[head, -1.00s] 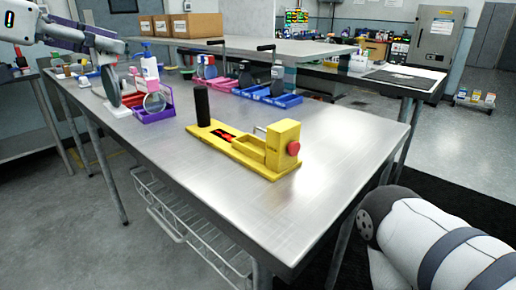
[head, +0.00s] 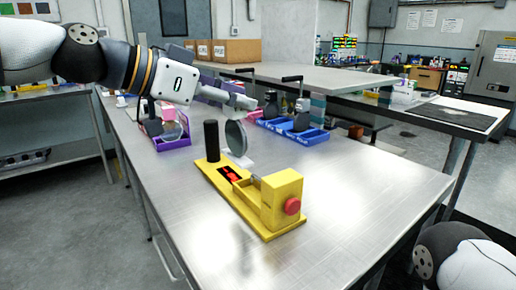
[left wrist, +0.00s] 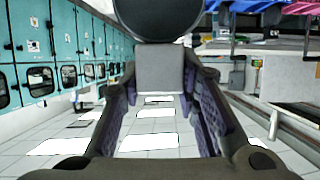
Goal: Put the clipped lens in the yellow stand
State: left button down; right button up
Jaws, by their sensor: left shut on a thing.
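The yellow stand (head: 256,222) lies on the metal table. It has a black upright post at its far left end and a yellow block with a red knob at its near right end. My left gripper (head: 246,103) comes in from the left above the table, shut on the clipped lens (head: 236,138). The round grey lens hangs upright below the gripper, behind and right of the black post, clear of the stand. In the left wrist view, a grey block (left wrist: 160,68) shows between the fingers, with the dark disc (left wrist: 158,18) beyond it. My right gripper is out of view.
A purple tray (head: 172,143) with another round lens stands at the left. Blue trays (head: 300,134) with dark items stand behind the stand. A small white patch (head: 243,162) lies below the held lens. The table right of the stand is clear.

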aim_at(246, 145)
pick_arm(q)
jog(key=d+f, duration=0.1)
jog(key=f, duration=0.1)
jog(key=d+f, duration=0.1)
jog(key=f, duration=0.2)
jog(key=d+f, duration=0.1)
jog(key=f, duration=0.1)
jog(key=shift+s+d+f, duration=0.3)
jog(key=shift+s, duration=0.1)
jog(key=shift+f, duration=0.25)
jog(key=shift+f, duration=0.2)
jog(key=c, duration=1.2)
grip_release()
jog(key=shift+r, duration=0.1)
